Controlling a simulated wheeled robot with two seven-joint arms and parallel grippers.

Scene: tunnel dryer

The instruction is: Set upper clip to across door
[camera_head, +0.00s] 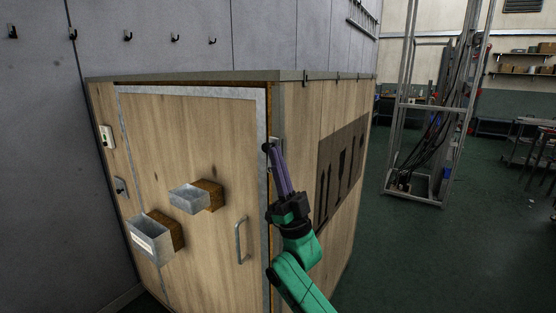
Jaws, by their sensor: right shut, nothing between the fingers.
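The wooden dryer door (200,140), edged by a pale metal frame, appears closed in the front of the wooden box. A small light metal piece, probably the upper clip (277,144), shows at the right edge of the door frame; its exact turn is too small to tell. My right gripper (268,148) is shut and empty, with its long purple fingers pointing up. Its tips overlap the door edge beside the clip; I cannot tell whether they touch it. The fingers and arm hide part of the box corner. My left gripper is not in view.
A dark panel (342,165) is on the box's right side. A metal frame rack (415,190) stands at right; green floor between is clear.

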